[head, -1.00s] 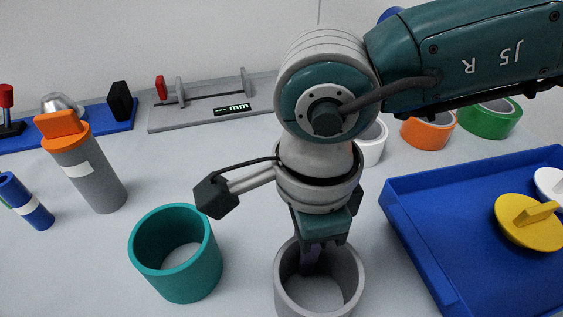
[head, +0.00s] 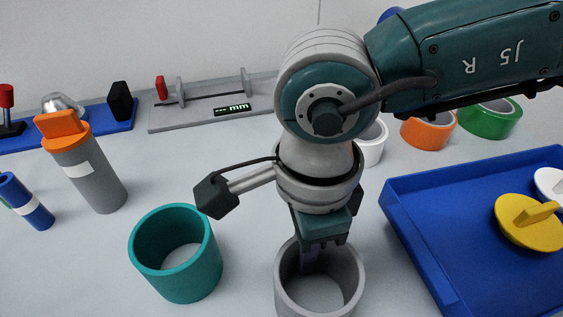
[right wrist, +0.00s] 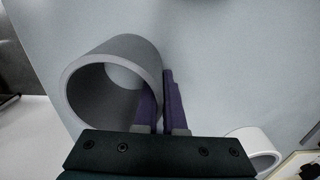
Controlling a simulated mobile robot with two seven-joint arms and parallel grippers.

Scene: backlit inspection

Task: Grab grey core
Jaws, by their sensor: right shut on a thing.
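The grey core (head: 284,290), a thick open ring, stands on the pale table at the bottom middle of the head view. It also shows in the right wrist view (right wrist: 84,88). My right gripper (head: 318,258) points down at its far wall and is shut on that wall. In the right wrist view one purple finger of the gripper (right wrist: 158,108) is inside the ring and the other is outside. My left gripper is in neither view.
A teal ring (head: 190,282) stands just left of the grey core. A blue tray (head: 415,235) with yellow and white lids is at right. White, orange (head: 428,133) and green rings stand behind. A grey cylinder with orange cap (head: 92,180) and a gauge (head: 205,110) are at left.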

